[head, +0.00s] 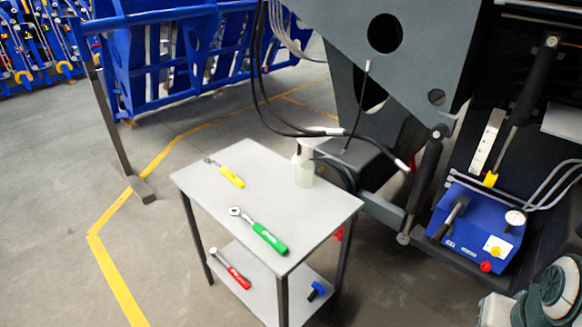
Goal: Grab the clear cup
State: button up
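I see no plain clear cup. A clear, whitish bottle (304,172) with a white spray-type head stands upright at the far right part of the table top. A dark hose passes close by its head, and I cannot tell whether they touch. My gripper is not in view; only a white and teal part of my arm shows in the bottom right corner.
The grey two-level table (320,213) also holds a yellow-handled tool (230,176) and a green-handled ratchet (258,231). A red-handled tool (231,269) and a blue tool (317,291) lie on its lower shelf. The chassis (400,45) and a blue unit (477,228) stand at right. Floor at left is open.

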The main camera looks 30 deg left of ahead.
aim_at(304, 169)
jog(key=u, duration=1.6)
jog(key=i, duration=1.1)
jog(key=z, duration=0.6)
